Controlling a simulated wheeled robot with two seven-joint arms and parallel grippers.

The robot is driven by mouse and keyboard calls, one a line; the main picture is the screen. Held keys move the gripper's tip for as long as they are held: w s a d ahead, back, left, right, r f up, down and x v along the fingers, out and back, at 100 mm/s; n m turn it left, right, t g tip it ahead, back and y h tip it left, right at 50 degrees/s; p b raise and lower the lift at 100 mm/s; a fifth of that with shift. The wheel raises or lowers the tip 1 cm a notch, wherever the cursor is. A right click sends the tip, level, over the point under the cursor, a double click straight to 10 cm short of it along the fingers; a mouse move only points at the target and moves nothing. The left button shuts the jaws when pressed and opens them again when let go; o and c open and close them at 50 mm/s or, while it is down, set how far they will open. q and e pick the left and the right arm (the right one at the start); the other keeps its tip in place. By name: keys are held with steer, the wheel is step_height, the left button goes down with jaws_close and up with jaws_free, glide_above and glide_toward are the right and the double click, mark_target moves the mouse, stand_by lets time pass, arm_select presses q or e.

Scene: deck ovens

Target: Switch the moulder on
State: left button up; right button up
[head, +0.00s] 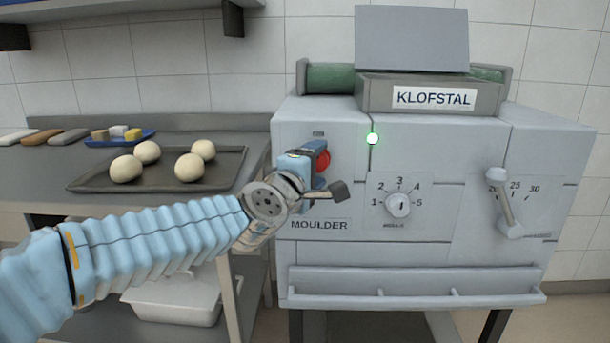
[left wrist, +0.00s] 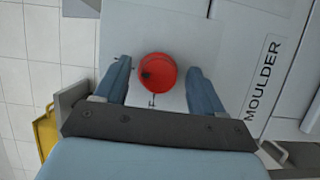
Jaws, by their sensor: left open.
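The moulder (head: 470,160) is a grey machine on the right, with a KLOFSTAL sign on top and a MOULDER label at its lower left front. My left gripper (head: 305,163) is open at that panel. In the left wrist view, the red button (left wrist: 157,72) lies between the two spread blue fingers, with a gap on each side. My right gripper is in neither view.
A numbered dial (head: 398,204) and a lever (head: 505,205) are on the moulder's front, right of my gripper. A shelf-like ledge (head: 410,285) juts out below. At left, a counter holds a dark tray (head: 155,184) with several dough balls.

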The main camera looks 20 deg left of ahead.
arm_select(q)
steer(key=s, duration=1.3)
steer(key=shift+a, duration=0.3)
steer(key=shift+s, duration=0.1)
